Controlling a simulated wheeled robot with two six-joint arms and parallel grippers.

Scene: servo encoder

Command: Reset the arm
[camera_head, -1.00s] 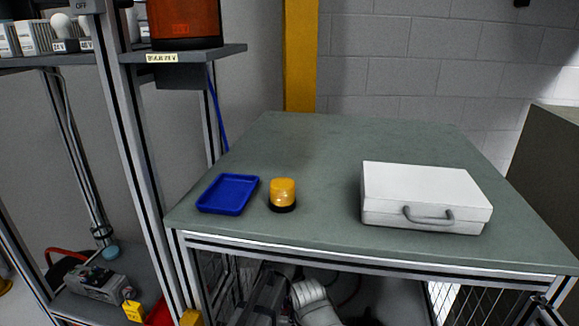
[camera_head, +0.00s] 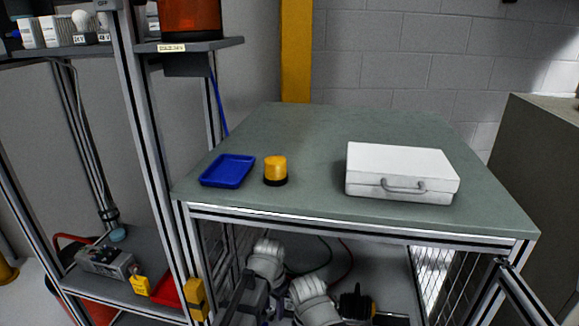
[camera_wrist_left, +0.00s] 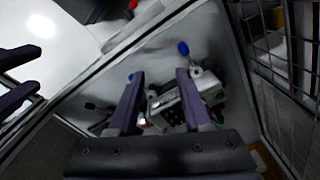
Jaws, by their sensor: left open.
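My left gripper (camera_head: 247,292) is low at the front of the workbench, below the tabletop in the head view, partly cut off by the frame. In the left wrist view its two dark fingers (camera_wrist_left: 160,78) are spread apart with nothing between them. Behind them is a pale surface with blurred parts, including a blue-tipped one. Two dark finger-like parts reach in at the left edge of the left wrist view; I cannot tell whether they are my right gripper. White arm joints of mine show under the bench edge.
The workbench (camera_head: 300,130) holds a blue tray (camera_head: 228,171), an orange beacon (camera_head: 275,170) and a closed white case (camera_head: 402,174). A shelf rack (camera_head: 150,120) stands left, with a red bin (camera_head: 166,291) low down. A grey cabinet (camera_head: 535,170) stands right. The tabletop's back is clear.

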